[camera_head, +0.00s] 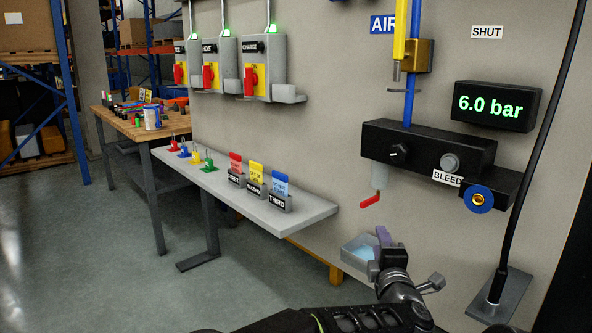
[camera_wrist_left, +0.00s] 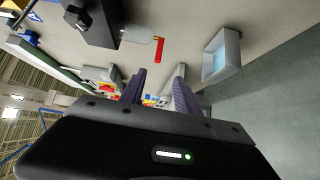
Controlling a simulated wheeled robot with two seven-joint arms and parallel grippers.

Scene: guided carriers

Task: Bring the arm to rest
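My left gripper (camera_head: 383,238) is in front of the wall at the lower right of the head view, with its purple fingers pointing up and away. In the left wrist view the two fingers of this gripper (camera_wrist_left: 158,92) stand apart with nothing between them. It is below the black air unit (camera_head: 428,150) and its red lever (camera_head: 370,202), and touches neither as far as I can see. A small grey tray (camera_head: 357,247) with a light blue inside is just behind the fingers; it also shows in the left wrist view (camera_wrist_left: 234,52). My right gripper is not in view.
A grey shelf (camera_head: 315,208) with coloured tags in holders runs along the wall. Switch boxes (camera_head: 265,65) hang above it. A pressure display (camera_head: 497,105) reads 6.0 bar. A black cable (camera_head: 540,140) drops to a grey plate (camera_head: 483,308). The floor (camera_head: 120,260) at left is clear.

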